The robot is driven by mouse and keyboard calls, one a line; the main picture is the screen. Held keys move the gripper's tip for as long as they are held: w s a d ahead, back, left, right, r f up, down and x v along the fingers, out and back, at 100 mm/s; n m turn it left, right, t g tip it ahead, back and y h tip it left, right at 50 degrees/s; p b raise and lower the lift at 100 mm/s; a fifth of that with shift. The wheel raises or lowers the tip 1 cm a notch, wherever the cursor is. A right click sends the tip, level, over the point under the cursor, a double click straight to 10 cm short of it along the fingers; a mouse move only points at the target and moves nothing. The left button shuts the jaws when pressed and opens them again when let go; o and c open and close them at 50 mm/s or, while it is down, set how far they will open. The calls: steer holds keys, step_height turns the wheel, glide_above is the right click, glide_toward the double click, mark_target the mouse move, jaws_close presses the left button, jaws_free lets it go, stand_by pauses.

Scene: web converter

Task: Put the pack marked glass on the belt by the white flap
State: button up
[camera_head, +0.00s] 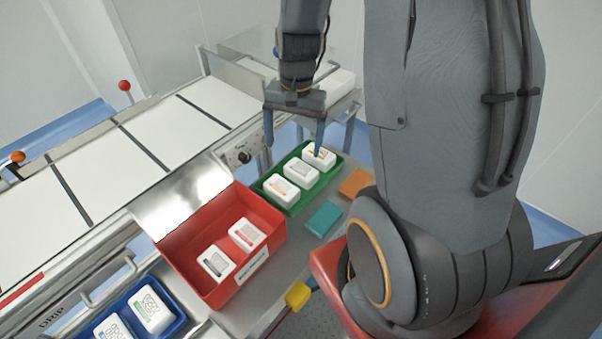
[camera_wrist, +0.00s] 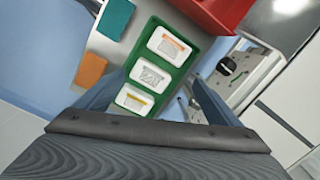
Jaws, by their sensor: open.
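The green tray (camera_head: 296,208) holds three white packs in a row: one with an orange mark (camera_head: 281,190), one with a grey mark (camera_head: 301,172) and one with a yellow mark (camera_head: 319,157). The same packs show in the wrist view, orange (camera_wrist: 169,45), grey (camera_wrist: 151,74) and yellow (camera_wrist: 134,98). Their print is too small to read, so I cannot tell which says glass. My gripper (camera_head: 295,134) is open and empty above the tray's far end, its fingers apart from the packs. The white belt (camera_head: 150,131) with dark cross lines runs at the left. I cannot make out the white flap.
A red bin (camera_head: 268,215) with two white packs and a raised shiny lid stands beside the green tray. A blue tray (camera_head: 176,322) with packs is at the front left. A teal block (camera_head: 323,218) and an orange block (camera_head: 356,182) lie nearby. A rail edges the belt.

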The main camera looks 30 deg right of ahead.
mark_target(301, 168)
steer(key=w+d+f+m, duration=0.1)
steer(key=f, duration=0.1)
steer(key=d+f+m, duration=0.2)
steer(key=w+d+f+m, duration=0.1)
steer(key=f, duration=0.1)
steer(key=shift+w+d+f+m+y, duration=0.15)
steer(key=shift+w+f+m+y, duration=0.15)
steer(key=shift+f+m, duration=0.1)
steer(key=shift+d+f, duration=0.1)
steer(key=shift+f, duration=0.1)
steer(key=shift+s+a+f+p, duration=0.1)
steer(key=shift+a+f+p, duration=0.15)
steer(key=shift+f, duration=1)
steer(key=shift+s+a+f+p, duration=0.2)
steer(key=shift+f+p, duration=0.1)
steer(key=shift+f, duration=0.95)
steer(key=shift+s+a+f+p, duration=0.1)
steer(key=shift+a+f+p, duration=0.15)
steer(key=shift+f, duration=1)
steer(key=shift+c, duration=0.3)
steer(key=shift+d, duration=0.1)
steer(key=c, duration=1)
steer(key=shift+r, duration=0.1)
